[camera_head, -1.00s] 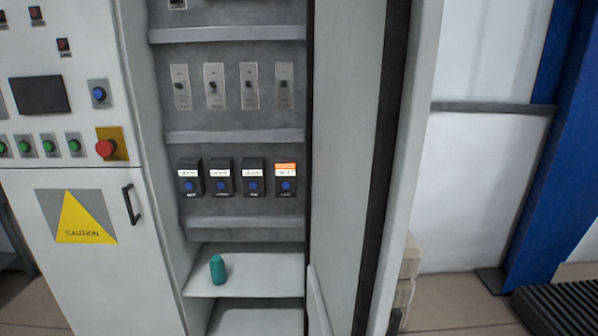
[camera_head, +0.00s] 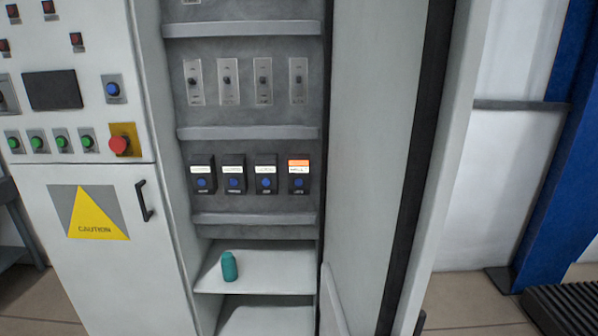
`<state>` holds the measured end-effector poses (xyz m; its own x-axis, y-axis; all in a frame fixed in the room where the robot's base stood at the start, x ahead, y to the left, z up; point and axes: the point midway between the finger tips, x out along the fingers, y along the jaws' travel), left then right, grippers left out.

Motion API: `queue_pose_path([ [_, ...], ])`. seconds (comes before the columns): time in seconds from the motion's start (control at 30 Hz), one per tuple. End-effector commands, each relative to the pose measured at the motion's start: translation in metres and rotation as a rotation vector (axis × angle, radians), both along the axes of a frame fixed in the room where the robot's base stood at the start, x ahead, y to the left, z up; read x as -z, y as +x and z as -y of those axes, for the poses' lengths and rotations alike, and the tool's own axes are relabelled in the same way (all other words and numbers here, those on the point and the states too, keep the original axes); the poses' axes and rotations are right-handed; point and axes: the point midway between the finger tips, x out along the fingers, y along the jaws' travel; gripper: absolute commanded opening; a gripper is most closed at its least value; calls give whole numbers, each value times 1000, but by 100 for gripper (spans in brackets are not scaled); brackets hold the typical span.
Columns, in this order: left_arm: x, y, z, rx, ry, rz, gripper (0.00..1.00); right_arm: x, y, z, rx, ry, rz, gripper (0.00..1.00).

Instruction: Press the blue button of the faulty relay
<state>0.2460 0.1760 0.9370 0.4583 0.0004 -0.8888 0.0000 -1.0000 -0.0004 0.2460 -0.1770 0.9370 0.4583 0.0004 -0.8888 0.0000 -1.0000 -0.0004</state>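Several black relays sit in a row inside the open cabinet, each with a label on top and a blue button below. The rightmost relay (camera_head: 299,174) has an orange-topped label, while the other relays, such as the leftmost one (camera_head: 202,174), have plain whitish labels. The blue button (camera_head: 299,183) of the orange-labelled relay is fully visible and nothing touches it. The label text is too small to read. Neither of my grippers is in view.
The open cabinet door (camera_head: 385,150) stands just right of the relays. A teal bottle (camera_head: 229,266) stands on the white shelf (camera_head: 275,280) below them. Switches (camera_head: 263,80) are mounted above. The control panel at left has a red button (camera_head: 119,145) and a door handle (camera_head: 144,201).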

Motion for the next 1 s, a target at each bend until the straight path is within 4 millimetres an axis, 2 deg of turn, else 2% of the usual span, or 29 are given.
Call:
queue_pose_path([
  [0.1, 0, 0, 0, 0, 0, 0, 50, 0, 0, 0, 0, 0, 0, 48],
  [0.13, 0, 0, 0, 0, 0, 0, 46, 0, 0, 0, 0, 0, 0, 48],
  [0.4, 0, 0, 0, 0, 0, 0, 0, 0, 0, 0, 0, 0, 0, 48],
  [1.0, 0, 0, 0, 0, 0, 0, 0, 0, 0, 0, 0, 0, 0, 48],
])
